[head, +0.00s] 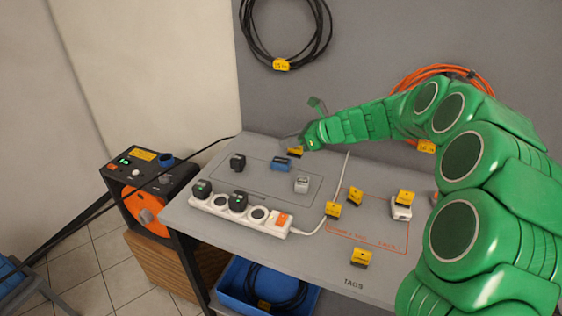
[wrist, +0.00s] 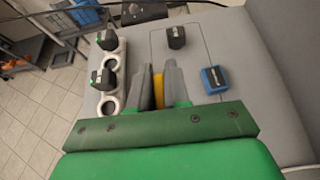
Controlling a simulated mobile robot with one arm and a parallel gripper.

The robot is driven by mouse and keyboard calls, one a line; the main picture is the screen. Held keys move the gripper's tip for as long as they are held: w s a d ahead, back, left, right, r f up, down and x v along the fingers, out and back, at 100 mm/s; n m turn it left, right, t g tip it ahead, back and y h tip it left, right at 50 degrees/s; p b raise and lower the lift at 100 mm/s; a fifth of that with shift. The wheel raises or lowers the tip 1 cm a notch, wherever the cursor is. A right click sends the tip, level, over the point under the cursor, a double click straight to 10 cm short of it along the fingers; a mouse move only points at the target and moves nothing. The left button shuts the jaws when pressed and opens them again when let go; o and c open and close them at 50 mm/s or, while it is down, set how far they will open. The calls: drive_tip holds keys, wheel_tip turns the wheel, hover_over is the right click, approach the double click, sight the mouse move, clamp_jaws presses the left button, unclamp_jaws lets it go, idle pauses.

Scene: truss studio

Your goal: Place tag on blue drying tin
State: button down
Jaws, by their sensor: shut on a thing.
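My gripper (head: 301,146) is shut on a yellow tag (head: 295,152), low above the back part of the table. In the wrist view the tag (wrist: 158,92) shows as a yellow strip between the two grey fingers (wrist: 159,84). The blue tin (head: 281,164) sits on the table inside a drawn outline, just in front and left of the held tag in the head view. In the wrist view the blue tin (wrist: 214,79) is to the right of the fingers, apart from them. My fingers partly hide the table there.
A white power strip (head: 240,212) with black plugs lies along the table's front left. A black plug (head: 238,162) and a grey-white block (head: 302,184) stand near the tin. Several yellow tags, including one near the front (head: 361,257), lie to the right. An orange-fronted box (head: 147,187) stands left.

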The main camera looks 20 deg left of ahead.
drive_tip(key=a, duration=0.2)
hover_over(277, 159)
drive_tip(key=shift+s+d+f, duration=0.1)
drive_tip(key=shift+s+f, duration=0.05)
drive_tip(key=shift+f, duration=6.2)
drive_tip(key=shift+f, duration=0.15)
drive_tip(key=c, duration=1.1)
unclamp_jaws()
